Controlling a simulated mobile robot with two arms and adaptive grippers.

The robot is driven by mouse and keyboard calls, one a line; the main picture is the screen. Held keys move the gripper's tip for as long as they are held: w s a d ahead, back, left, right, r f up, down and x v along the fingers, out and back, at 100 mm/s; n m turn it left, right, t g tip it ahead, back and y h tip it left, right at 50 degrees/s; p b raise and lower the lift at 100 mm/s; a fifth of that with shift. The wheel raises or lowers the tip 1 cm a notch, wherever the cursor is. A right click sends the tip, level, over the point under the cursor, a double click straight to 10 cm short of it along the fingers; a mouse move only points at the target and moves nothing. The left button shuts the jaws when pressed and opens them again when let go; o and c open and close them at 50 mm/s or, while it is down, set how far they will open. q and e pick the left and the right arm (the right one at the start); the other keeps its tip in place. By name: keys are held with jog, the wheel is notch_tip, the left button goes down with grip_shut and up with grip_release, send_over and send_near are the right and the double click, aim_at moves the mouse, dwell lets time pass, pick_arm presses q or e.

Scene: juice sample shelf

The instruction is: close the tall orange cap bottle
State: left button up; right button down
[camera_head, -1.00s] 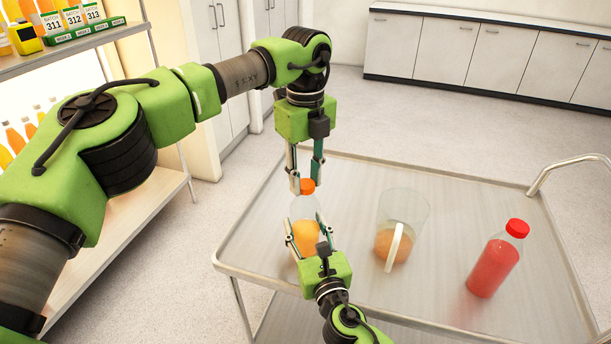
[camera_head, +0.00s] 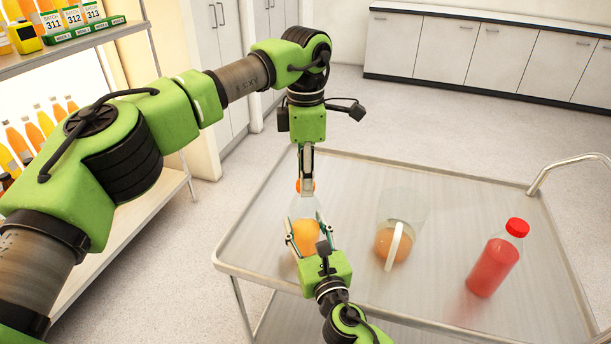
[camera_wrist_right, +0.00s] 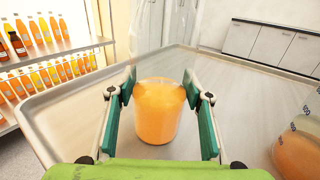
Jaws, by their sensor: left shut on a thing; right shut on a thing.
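The tall orange-cap bottle (camera_head: 303,236) stands upright on the cart, clear above and partly filled with orange juice. In the right wrist view its juice-filled body (camera_wrist_right: 157,113) sits between the fingers. My right gripper (camera_head: 304,226) is shut on the bottle body from the front. My left gripper (camera_head: 307,188) points down from above and is shut on the orange cap (camera_head: 299,185) at the bottle's neck. One finger hides much of the cap, so I cannot tell how tightly it sits on the neck.
A clear pitcher (camera_head: 389,243) with some orange juice stands right of the bottle. A red-capped bottle of red juice (camera_head: 493,265) stands farther right on the metal cart (camera_head: 450,190). A shelf with several juice bottles (camera_head: 35,130) is at the left.

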pick_arm(q)
jog(key=m, duration=2.4)
jog(key=shift+m, duration=0.4)
jog(key=o, duration=0.7)
jog(key=shift+c, duration=0.2)
